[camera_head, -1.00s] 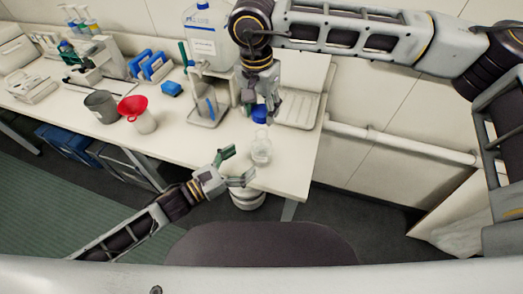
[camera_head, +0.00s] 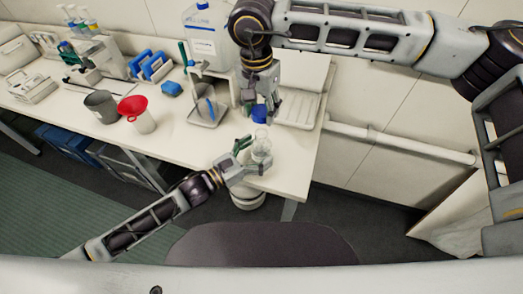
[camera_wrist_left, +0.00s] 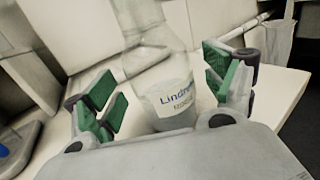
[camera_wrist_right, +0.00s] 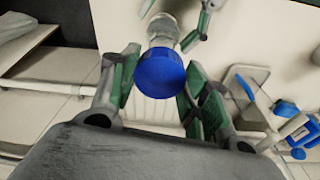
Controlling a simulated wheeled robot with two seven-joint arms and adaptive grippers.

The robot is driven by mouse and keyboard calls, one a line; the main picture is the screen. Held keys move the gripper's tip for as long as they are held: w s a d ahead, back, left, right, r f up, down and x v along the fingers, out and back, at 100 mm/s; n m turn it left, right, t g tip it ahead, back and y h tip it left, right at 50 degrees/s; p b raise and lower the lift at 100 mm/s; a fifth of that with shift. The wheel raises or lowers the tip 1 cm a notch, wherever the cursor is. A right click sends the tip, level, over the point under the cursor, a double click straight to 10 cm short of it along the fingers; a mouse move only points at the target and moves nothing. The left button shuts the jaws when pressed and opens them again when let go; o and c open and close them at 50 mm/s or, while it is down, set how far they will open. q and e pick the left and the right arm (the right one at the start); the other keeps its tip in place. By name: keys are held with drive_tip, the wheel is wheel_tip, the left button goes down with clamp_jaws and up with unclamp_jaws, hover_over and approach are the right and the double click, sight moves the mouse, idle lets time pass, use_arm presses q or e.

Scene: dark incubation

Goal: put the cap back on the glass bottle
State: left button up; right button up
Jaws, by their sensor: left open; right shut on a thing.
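The clear glass bottle (camera_head: 261,147) stands upright near the right front of the bench. Its label shows in the left wrist view (camera_wrist_left: 176,100). My left gripper (camera_head: 248,158) is open, with its green-padded fingers on either side of the bottle and gaps showing in the left wrist view (camera_wrist_left: 165,90). The blue cap (camera_head: 259,114) is held by my right gripper (camera_head: 262,107), above the bench and a little above and behind the bottle. In the right wrist view the blue cap (camera_wrist_right: 160,73) sits between the green pads, and the bottle's neck shows beyond it.
A red funnel (camera_head: 132,106) and a grey beaker (camera_head: 101,105) stand at the left. A stand with a tray (camera_head: 208,112) is behind the bottle, and a large blue-capped container (camera_head: 206,40) stands at the back. The bench's right edge (camera_head: 312,165) is close to the bottle.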

sight(261, 129)
use_arm(q)
drive_tip(key=shift+w+d, duration=0.35)
drive_tip(key=shift+d, duration=0.15)
drive_tip(key=c, duration=1.5)
drive_tip(key=shift+c, duration=0.2)
use_arm(e)
drive_tip(key=shift+f, duration=2.5)
drive_tip(key=shift+f, duration=0.15)
drive_tip(key=shift+f, duration=0.75)
drive_tip(key=shift+f, duration=0.5)
use_arm(q)
clamp_jaws()
